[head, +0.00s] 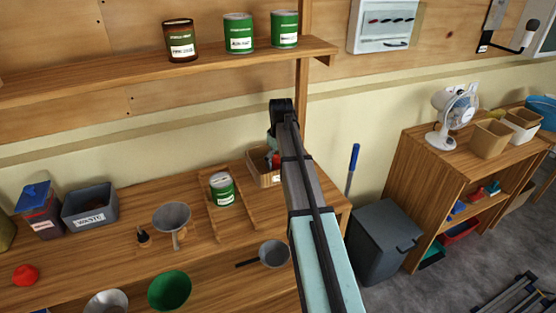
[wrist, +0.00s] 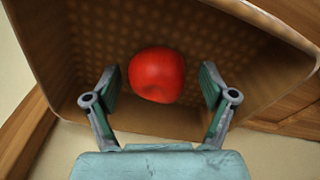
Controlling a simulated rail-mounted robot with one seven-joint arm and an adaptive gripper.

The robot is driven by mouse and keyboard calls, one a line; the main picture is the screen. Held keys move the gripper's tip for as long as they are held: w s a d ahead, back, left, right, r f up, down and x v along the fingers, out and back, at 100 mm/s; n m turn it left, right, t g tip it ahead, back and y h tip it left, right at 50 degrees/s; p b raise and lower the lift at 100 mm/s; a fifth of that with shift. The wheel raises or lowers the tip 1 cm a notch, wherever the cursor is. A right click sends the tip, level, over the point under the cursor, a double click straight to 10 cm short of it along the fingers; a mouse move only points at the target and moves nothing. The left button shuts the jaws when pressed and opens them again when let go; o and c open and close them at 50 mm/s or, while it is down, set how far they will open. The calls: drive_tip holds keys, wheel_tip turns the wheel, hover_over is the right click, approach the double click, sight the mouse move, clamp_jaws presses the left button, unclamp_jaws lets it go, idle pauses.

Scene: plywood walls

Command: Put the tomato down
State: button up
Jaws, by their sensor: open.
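The red tomato (wrist: 158,75) lies inside a brown box (wrist: 85,50), seen in the wrist view. My gripper (wrist: 160,85) is open, with one finger on each side of the tomato and a gap visible on both sides. In the head view the box (head: 256,168) stands on the wooden bench, and my arm covers its right part. A bit of red shows inside it (head: 274,160), beside the arm. My gripper is mostly hidden behind my arm there.
A green-labelled can (head: 222,189) stands on a wooden tray left of the box. A funnel (head: 172,220), a grey pan (head: 273,253), a green bowl (head: 169,290) and another red round thing (head: 25,275) are on the bench. A shelf (head: 150,72) with cans hangs above.

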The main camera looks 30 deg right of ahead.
sight(279, 159)
wheel_tip(279, 159, up, 12)
drive_tip(key=s+b, duration=0.1)
drive_tip(key=b, duration=0.1)
drive_tip(key=shift+r, duration=0.15)
idle(0.6)
